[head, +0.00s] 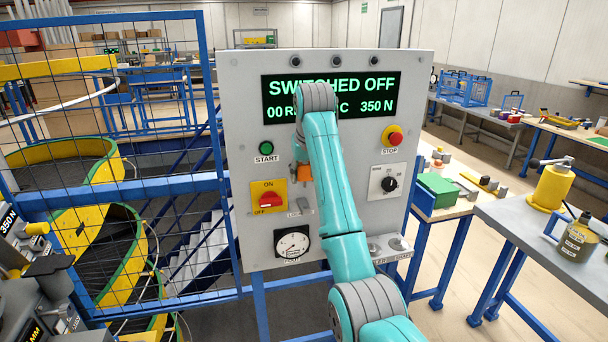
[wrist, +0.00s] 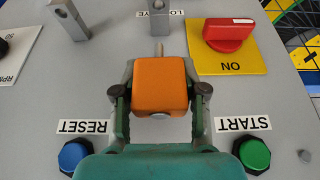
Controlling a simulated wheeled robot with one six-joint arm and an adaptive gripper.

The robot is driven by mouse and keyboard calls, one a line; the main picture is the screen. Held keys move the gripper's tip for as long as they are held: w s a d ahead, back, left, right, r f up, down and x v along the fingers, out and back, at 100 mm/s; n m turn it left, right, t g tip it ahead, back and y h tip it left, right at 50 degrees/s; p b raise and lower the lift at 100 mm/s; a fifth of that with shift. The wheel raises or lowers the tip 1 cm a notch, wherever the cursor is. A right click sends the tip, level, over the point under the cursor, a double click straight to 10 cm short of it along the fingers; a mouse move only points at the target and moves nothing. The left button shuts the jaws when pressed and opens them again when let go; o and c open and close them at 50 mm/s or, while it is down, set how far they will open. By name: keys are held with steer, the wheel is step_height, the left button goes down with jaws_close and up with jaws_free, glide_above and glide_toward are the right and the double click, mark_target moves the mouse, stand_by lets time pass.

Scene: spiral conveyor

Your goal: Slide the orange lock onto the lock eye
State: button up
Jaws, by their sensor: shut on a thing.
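The orange lock (wrist: 160,84) is a block held between the two fingers of my gripper (wrist: 160,90) in the wrist view. A thin pale pin shows at the lock's far side, pointing at the lock eye (wrist: 157,18), a grey upright piece over the LOCK EYE label. In the wrist view the pin's end lies close to the eye; I cannot tell whether they touch. In the head view a bit of the orange lock (head: 304,174) shows left of my arm, above the grey lock eye (head: 302,206). My arm hides most of the gripper there.
The grey control panel (head: 243,115) carries a red switch on a yellow plate (wrist: 194,35), a green START button (wrist: 253,154) and a blue RESET button (wrist: 74,154). Another grey post (wrist: 69,18) stands left in the wrist view. A mesh fence (head: 180,60) is left of the panel.

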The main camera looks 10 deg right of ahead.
mark_target(304, 204)
steer(key=shift+f, duration=2.85)
steer(key=shift+f, duration=1.4)
steer(key=o, duration=1)
steer(key=shift+o, duration=0.2)
step_height(304, 204, up, 10)
steer(key=shift+f, duration=0.1)
